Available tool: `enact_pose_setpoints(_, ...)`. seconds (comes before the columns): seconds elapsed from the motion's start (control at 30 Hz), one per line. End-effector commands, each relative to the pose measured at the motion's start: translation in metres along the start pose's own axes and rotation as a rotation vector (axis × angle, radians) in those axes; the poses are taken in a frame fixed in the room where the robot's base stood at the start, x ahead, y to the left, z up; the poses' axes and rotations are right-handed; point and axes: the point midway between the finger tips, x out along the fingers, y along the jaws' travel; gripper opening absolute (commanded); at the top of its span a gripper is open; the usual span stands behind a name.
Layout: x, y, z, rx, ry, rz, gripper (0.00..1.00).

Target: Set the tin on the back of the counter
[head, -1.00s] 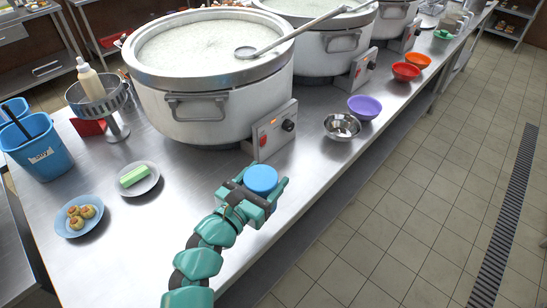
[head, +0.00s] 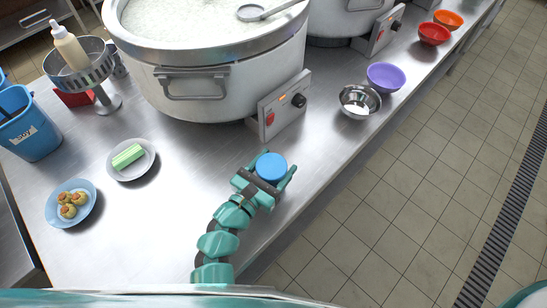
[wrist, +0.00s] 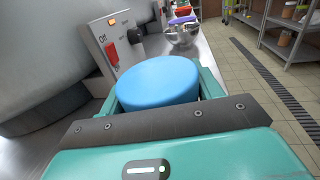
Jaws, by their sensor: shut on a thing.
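The tin shows as a round blue lid (head: 271,166) between the fingers of my teal gripper (head: 272,172), near the front edge of the steel counter (head: 200,190). In the wrist view the blue tin (wrist: 158,82) sits between the two fingers, and its lower side is hidden by the gripper. My gripper is shut on the tin. I cannot tell whether the tin touches the counter. The back of the counter lies beyond the large stockpot and is mostly hidden by it.
A large white stockpot (head: 212,95) with a control box (head: 284,105) stands behind my gripper. A steel bowl (head: 360,101) and purple bowl (head: 386,76) are to the right. Plates (head: 73,204) (head: 131,160), a basket stand (head: 82,68) and a blue bucket (head: 30,130) are left. Counter between is clear.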

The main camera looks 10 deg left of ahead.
Motion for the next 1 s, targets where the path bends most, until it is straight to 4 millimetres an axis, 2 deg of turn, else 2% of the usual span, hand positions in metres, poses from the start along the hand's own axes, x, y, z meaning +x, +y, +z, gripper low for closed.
enact_pose_setpoints(0.37, -0.0003, -0.0007, -0.0038, 0.002, -0.002, -0.001, 0.33)
enact_pose_setpoints(0.4, -0.0002, -0.0007, -0.0032, 0.002, -0.001, -0.001, 0.68)
enact_pose_setpoints(0.5, -0.0003, -0.0006, -0.0026, 0.002, -0.001, -0.001, 0.86)
enact_pose_setpoints(1.0, 0.0007, 0.0045, -0.0032, 0.004, -0.001, -0.001, 0.86)
